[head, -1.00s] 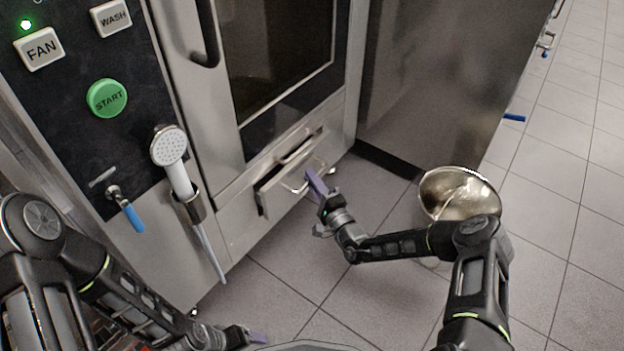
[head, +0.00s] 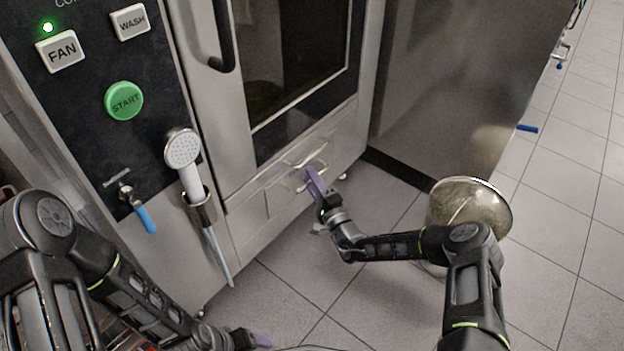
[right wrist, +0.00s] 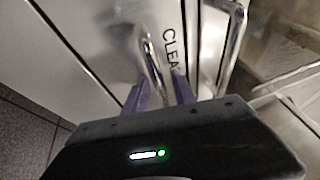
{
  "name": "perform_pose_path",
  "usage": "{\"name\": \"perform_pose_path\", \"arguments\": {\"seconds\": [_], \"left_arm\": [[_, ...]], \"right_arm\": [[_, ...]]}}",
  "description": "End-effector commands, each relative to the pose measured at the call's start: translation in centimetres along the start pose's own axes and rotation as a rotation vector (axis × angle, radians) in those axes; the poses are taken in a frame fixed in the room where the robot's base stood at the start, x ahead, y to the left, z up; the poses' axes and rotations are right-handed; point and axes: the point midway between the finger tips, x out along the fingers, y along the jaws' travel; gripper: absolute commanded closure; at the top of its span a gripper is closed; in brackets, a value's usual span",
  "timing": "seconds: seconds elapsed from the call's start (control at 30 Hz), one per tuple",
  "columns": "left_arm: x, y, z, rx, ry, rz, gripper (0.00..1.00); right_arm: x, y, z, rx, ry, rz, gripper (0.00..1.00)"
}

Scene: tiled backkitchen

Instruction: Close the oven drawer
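The oven drawer (head: 281,194) is a low metal front under the oven door. It looks flush, or nearly flush, with the panel around it; a small gap is hard to rule out. My right gripper (head: 315,182) is at the drawer's handle (head: 296,184). In the right wrist view, the purple fingertips (right wrist: 160,96) stand apart, with the metal handle (right wrist: 150,62) reaching down between them. Whether they touch it is unclear. My left gripper (head: 262,341) is low at the bottom edge, away from the drawer, and its fingers are mostly hidden.
The oven control panel with a green start button (head: 124,103) and a hand shower (head: 184,160) are left of the drawer. A steel cabinet (head: 455,90) stands right of the oven.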

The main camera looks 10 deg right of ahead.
Motion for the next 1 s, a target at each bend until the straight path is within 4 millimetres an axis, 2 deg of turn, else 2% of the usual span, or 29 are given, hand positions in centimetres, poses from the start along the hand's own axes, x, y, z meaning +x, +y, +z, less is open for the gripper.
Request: {"name": "perform_pose_path", "arguments": {"seconds": [0.43, 0.57, 0.8, 1.0], "left_arm": [[-0.5, 0.1, 0.0, 0.000, -0.001, 0.000, 0.21], [-1.4, 0.4, 0.1, 0.001, -0.006, 0.000, 0.21], [-3.1, 0.9, 0.2, 0.002, -0.014, 0.000, 0.21], [-3.5, 1.1, 0.3, 0.002, -0.018, 0.000, 0.21]], "right_arm": [[-0.7, -0.1, 0.0, 0.000, 0.000, 0.002, 0.66], [-2.2, -0.2, -0.1, 0.001, 0.002, 0.004, 0.66], [-6.2, -0.2, -0.1, 0.001, 0.002, 0.003, 0.66], [-7.8, 0.0, 0.0, 0.000, 0.000, 0.001, 0.66]]}}
